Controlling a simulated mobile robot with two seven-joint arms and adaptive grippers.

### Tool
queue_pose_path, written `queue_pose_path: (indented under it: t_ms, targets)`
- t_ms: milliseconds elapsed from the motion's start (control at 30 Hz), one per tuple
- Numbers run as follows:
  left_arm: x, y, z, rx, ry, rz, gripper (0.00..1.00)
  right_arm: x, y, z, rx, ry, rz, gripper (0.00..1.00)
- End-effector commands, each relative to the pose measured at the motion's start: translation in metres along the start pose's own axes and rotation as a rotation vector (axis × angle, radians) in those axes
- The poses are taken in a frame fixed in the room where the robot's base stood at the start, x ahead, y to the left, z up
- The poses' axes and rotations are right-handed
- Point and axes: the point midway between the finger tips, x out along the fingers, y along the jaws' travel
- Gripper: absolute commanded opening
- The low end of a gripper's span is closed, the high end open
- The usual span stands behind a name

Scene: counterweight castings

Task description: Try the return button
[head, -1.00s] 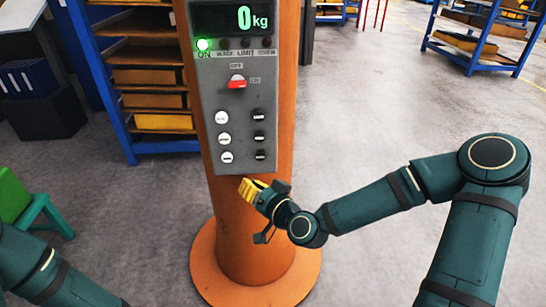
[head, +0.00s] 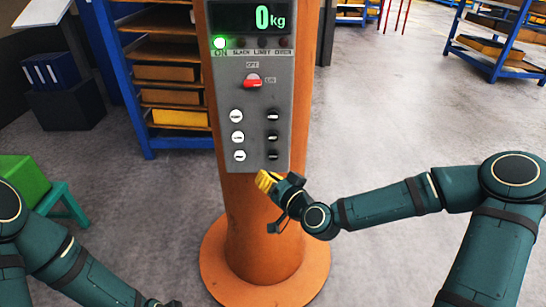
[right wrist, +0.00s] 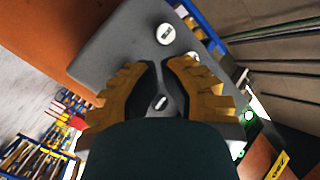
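The grey control panel (head: 254,150) hangs on the orange column. Its display (head: 262,17) reads 0 kg and the ON lamp glows green. Below a red switch (head: 253,82) are three white buttons (head: 237,137) at left and three black ones (head: 272,137) at right; their labels are too small to read. My right gripper (head: 265,181) is just below the panel's lower edge in the head view, apparently apart from the buttons. My left gripper (head: 165,303) is barely visible.
The column's round orange base (head: 218,275) stands on open grey floor. A blue rack with yellow trays (head: 180,117) is behind it at left. A green box (head: 22,182) on a teal stool is at far left. The floor to the right is free.

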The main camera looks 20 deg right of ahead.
Motion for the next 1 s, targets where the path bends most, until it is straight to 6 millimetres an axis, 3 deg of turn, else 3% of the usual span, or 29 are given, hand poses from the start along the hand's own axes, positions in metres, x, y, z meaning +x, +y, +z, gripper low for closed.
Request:
queue_pose_path:
  t_ms: [400,867,900,933,1000]
  targets:
    - [0.004,-0.001,0.000,0.000,0.002,0.000,0.00,0.039,0.021,-0.020,0.000,0.000,0.000,0.00]
    - [0.005,-0.002,-0.001,0.001,0.002,0.000,0.00,0.045,0.025,-0.024,-0.001,-0.001,0.000,0.00]
    - [0.005,-0.002,-0.001,0.001,0.003,0.000,0.00,0.045,0.025,-0.024,0.000,-0.001,0.000,0.05]
    - [0.005,-0.002,-0.001,0.001,0.003,0.000,0.00,0.045,0.025,-0.024,0.000,-0.001,0.000,0.00]
    - [0.005,-0.002,-0.001,0.001,0.002,0.000,0.00,0.045,0.025,-0.024,0.000,-0.001,0.000,0.00]
